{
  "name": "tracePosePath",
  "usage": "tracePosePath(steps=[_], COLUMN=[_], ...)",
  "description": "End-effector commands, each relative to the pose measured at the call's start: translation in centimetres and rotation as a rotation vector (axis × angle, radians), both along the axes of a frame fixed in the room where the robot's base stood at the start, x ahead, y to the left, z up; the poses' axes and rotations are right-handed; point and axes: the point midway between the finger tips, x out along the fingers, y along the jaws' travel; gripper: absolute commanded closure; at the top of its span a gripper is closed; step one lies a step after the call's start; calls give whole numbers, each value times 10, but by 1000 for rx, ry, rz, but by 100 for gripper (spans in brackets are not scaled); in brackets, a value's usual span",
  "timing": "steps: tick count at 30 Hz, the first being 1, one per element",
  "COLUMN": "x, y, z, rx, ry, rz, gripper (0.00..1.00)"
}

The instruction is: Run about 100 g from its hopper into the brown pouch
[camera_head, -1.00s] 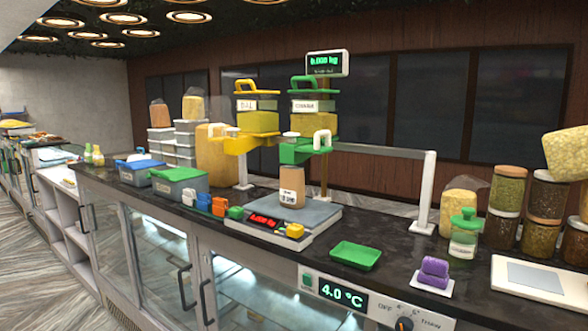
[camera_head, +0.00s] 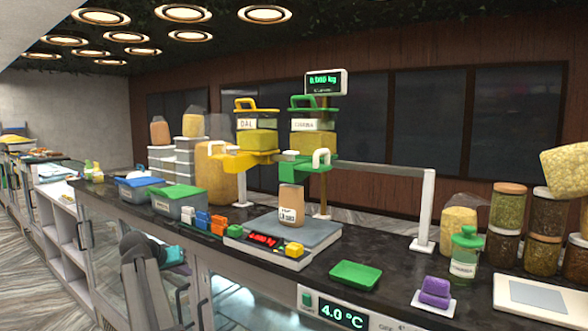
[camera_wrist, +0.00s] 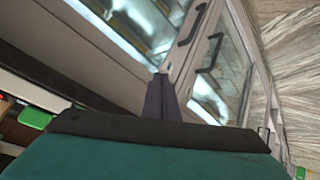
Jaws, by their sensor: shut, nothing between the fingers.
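The brown pouch (camera_head: 291,205) stands upright on the grey pan of the scale (camera_head: 290,232), under the hoppers. The left hopper (camera_head: 256,140) is yellow, with a label that seems to read DAL. The right hopper (camera_head: 314,142) is green, with a label I cannot read surely. The green hopper's outlet is just above the pouch. The scale has a red readout, too small to read surely; the raised display (camera_head: 326,83) shows green digits near zero. My gripper (camera_wrist: 160,80) is shut and empty, in front of the counter's glass doors. My arm shows at lower left in the head view.
Small coloured blocks (camera_head: 203,220) and lidded tubs (camera_head: 179,202) sit left of the scale.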

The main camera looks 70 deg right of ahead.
Motion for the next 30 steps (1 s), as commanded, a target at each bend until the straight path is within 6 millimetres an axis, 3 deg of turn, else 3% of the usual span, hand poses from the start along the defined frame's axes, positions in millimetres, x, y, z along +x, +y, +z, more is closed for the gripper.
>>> tracePosePath(steps=[1, 6, 15, 24, 30], x=[-8, -41, -117, -210, -258], y=[-14, -49, -92, -108, -105], z=[25, 102, 239, 374, 437], rx=[-25, -110, -261, -418, -495], ry=[-22, -82, -184, -280, -326], rz=[-27, -113, -265, -419, -492], gripper=[100, 100, 100, 100, 100])
